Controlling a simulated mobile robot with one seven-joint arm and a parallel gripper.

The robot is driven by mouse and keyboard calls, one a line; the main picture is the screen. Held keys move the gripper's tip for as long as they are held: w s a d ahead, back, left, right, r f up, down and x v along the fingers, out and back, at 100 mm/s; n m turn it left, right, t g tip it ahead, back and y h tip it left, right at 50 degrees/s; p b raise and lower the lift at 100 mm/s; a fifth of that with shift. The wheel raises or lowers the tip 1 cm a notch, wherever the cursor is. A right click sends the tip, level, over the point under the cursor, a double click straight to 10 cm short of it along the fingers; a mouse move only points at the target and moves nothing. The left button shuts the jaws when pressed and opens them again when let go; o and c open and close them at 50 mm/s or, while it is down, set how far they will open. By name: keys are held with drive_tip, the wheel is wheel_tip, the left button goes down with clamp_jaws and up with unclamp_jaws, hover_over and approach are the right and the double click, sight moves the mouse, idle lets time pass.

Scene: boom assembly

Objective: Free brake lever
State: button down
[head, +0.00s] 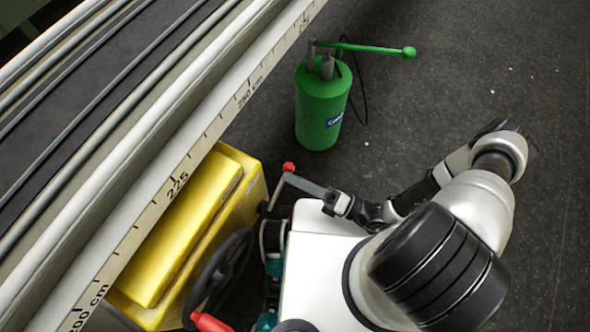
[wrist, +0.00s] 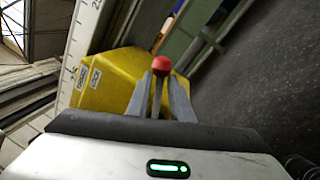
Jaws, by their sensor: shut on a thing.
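The brake lever, a thin dark rod with a red ball knob (head: 288,167), stands up at the right end of the yellow housing (head: 185,235). My gripper (head: 291,179) reaches in from the right, with its fingertips at the rod just below the knob. In the wrist view, the red knob (wrist: 162,64) shows at the ends of my two grey fingers (wrist: 161,84), and the rod runs between them. The fingers are shut on the lever. The lever's lower end is partly hidden in both views.
A long rail with a centimetre scale (head: 180,183) runs along the left above the housing. A black handwheel with a red grip (head: 208,322) is near the bottom. A green pump (head: 322,107) with a long green handle stands on the open dark floor behind.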

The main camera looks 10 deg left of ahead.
drive_tip(key=shift+w+d, duration=0.1)
drive_tip(key=shift+w, duration=0.15)
drive_tip(key=c, duration=1.6)
unclamp_jaws()
drive_tip(key=shift+s, duration=0.1)
drive_tip(key=b+v, duration=0.2)
drive_tip(key=v, duration=1)
drive_tip(key=shift+f, duration=0.1)
